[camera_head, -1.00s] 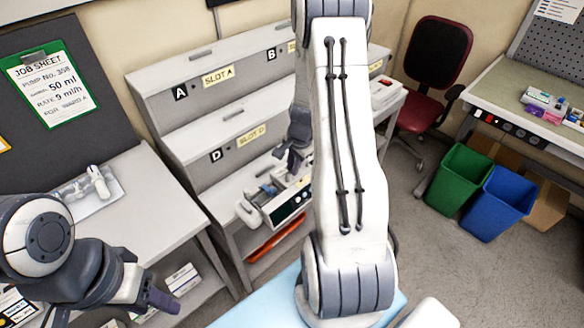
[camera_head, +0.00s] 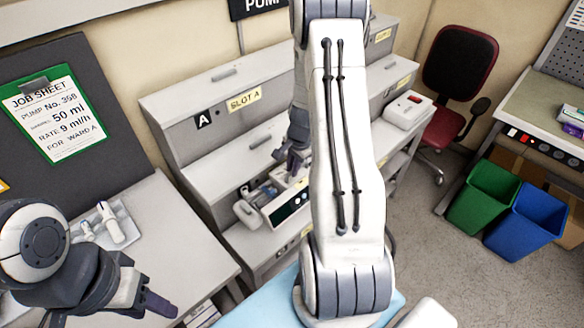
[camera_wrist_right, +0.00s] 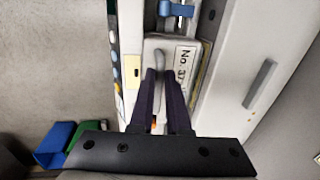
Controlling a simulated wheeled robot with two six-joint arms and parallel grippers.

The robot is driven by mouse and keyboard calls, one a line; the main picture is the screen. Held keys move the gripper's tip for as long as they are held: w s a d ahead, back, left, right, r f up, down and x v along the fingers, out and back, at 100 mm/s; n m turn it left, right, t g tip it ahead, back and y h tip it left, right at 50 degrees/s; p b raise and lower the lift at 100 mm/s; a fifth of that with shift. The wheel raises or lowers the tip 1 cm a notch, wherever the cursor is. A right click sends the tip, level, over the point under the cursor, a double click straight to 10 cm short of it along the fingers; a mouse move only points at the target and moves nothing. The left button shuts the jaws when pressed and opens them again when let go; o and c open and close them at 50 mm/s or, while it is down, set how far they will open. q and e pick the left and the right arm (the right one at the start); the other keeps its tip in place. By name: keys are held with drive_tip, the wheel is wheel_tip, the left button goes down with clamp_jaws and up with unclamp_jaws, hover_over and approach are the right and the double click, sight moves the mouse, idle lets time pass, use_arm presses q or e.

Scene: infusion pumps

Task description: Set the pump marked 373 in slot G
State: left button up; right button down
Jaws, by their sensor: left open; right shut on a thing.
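The pump marked No. 37-something (camera_wrist_right: 185,62) shows in the right wrist view; the last digit is hidden. My right gripper (camera_wrist_right: 162,78) is shut on its grey handle. In the head view the pump (camera_head: 283,206) is a pale box with a dark front, held before the shelf rack's lower tiers; whether it touches them I cannot tell. My right gripper (camera_head: 292,165) is partly behind my arm. My left gripper (camera_head: 160,306) is open and empty at lower left. The rack (camera_head: 190,95) shows a slot A label (camera_head: 243,100); no slot G label is readable.
Another white device (camera_head: 409,109) stands on the rack to the right. A side table (camera_head: 160,215) with a small tray (camera_head: 125,220) is at left, below a job sheet (camera_head: 55,115). A red chair (camera_head: 457,65), green bin (camera_head: 485,195) and blue bin (camera_head: 528,220) stand at right.

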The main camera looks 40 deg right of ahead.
sight(293, 179)
drive_tip(key=shift+f+b, duration=2.1)
drive_tip(key=shift+f, duration=0.2)
drive_tip(key=shift+s, duration=0.1)
drive_tip(key=shift+f+b, duration=1.4)
drive_tip(key=shift+f, duration=0.05)
idle(0.9)
drive_tip(key=c, duration=0.8)
unclamp_jaws()
drive_tip(key=shift+a, duration=0.1)
drive_tip(key=shift+s, duration=0.1)
drive_tip(key=r, duration=0.3)
drive_tip(key=s+r, duration=0.1)
drive_tip(key=r, duration=0.6)
drive_tip(key=shift+s+r, duration=0.15)
drive_tip(key=shift+s, duration=0.25)
